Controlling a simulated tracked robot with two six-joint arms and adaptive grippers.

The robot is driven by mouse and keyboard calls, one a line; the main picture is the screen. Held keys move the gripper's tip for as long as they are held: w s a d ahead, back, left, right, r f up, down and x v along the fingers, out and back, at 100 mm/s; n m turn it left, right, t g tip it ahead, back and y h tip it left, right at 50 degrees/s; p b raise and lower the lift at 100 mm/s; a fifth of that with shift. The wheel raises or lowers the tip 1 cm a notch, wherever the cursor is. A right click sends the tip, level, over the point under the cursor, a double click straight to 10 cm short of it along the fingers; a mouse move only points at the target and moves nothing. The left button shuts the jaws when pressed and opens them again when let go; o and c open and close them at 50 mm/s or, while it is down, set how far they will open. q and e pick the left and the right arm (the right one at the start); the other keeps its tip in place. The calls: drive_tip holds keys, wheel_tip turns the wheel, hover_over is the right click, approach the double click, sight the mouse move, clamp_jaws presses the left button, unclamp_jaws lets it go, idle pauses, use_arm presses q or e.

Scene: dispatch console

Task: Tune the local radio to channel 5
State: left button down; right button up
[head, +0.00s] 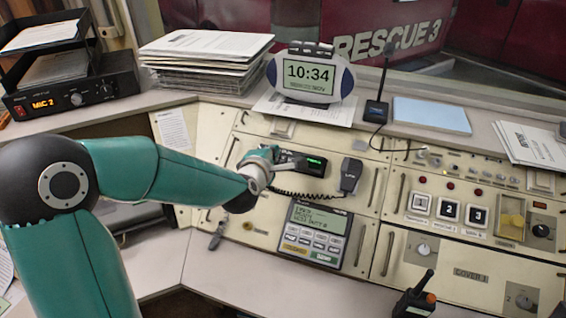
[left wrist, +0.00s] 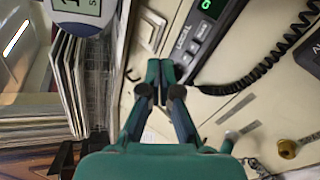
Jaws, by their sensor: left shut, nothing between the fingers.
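The local radio (head: 312,164) is a dark unit with a small green display, set in the sloped console panel. It also shows in the left wrist view (left wrist: 191,47), with a label that seems to read LOCAL and a green character, cut by the frame edge, that I cannot read surely. My left gripper (head: 268,158) is at the radio's left end and partly covers it. In the left wrist view the gripper's fingers (left wrist: 159,75) are together and empty, beside the radio; I cannot tell whether they touch it. My right gripper is not in view.
A hand microphone (head: 351,175) with a coiled cord hangs right of the radio. A keypad unit (head: 318,234) sits below it. A clock (head: 310,77) and a paper stack (head: 205,55) stand on the ledge above. A handheld radio (head: 415,302) stands at the front.

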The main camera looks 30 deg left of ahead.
sight(283, 159)
use_arm(q)
drive_tip(key=shift+s+d+r+n+t+b, duration=0.15)
drive_tip(key=shift+r+n+t+b, duration=0.1)
drive_tip(key=shift+r+n+b, duration=0.55)
drive_tip(key=shift+s+d+r+n+t+b, duration=0.2)
drive_tip(key=shift+r+n+b, duration=0.2)
drive_tip(key=shift+n+b, duration=0.7)
drive_tip(key=shift+s+d+r+n+t+b, duration=0.2)
drive_tip(key=shift+r+n+b, duration=0.4)
drive_tip(key=shift+n, duration=0.7)
drive_tip(key=shift+w+a+f+b, duration=0.2)
drive_tip(key=shift+w+f+b, duration=0.65)
drive_tip(key=shift+f, duration=0.4)
drive_tip(key=shift+w+a+f+b, duration=0.2)
drive_tip(key=shift+w+f+b, duration=0.5)
drive_tip(key=shift+f+b, duration=0.45)
drive_tip(key=shift+w+a+f+b, duration=0.2)
drive_tip(key=shift+w+f+b, duration=0.6)
drive_tip(key=shift+f, duration=0.55)
